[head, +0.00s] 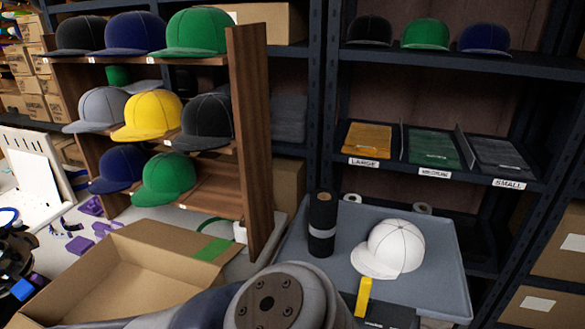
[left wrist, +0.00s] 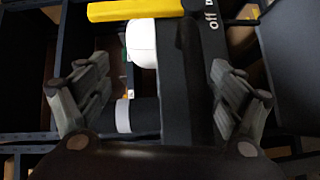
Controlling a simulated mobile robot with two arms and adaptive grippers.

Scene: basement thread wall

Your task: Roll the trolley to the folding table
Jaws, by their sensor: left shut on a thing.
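The trolley (head: 447,262) has a blue-grey tray top and stands at the lower right in the head view. On it are a white cap (head: 397,248), an upright black roll (head: 322,225) with a light band and a yellow item (head: 363,295). In the left wrist view my left gripper (left wrist: 160,70) is around a dark bar (left wrist: 178,75), which looks like the trolley's handle; the exact contact is hard to see. My arm hides the tray's near left part in the head view. A light table (head: 48,252) is at the left; I cannot tell whether it is the folding table.
A wooden cap shelf (head: 248,140) and an open cardboard box (head: 130,262) are close to the trolley's left. Dark metal racking (head: 330,110) with caps and labelled trays is behind it. More boxes (head: 555,240) stand at the right. The floor is hidden.

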